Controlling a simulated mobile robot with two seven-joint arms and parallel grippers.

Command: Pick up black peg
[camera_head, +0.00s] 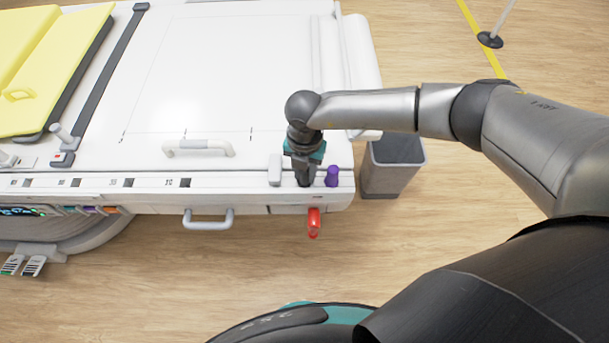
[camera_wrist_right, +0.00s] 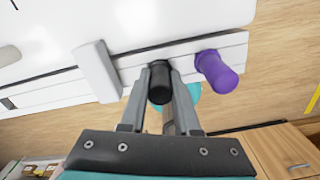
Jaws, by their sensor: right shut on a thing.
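The black peg (camera_wrist_right: 159,82) stands at the table's edge rail in the right wrist view, between the two fingers of my right gripper (camera_wrist_right: 160,88). The fingers are shut on it from both sides. In the head view, my right gripper (camera_head: 304,178) points down at the front right corner of the white table, and it hides most of the peg. I cannot tell whether the peg is still seated in the rail. My left gripper is not in either view.
A purple peg (camera_head: 332,176) stands close to the right of the gripper. A light grey block (camera_head: 275,170) sits close to its left. A red handle (camera_head: 314,222) sticks out below the table edge (camera_head: 250,197). A grey bin (camera_head: 394,165) stands on the floor to the right.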

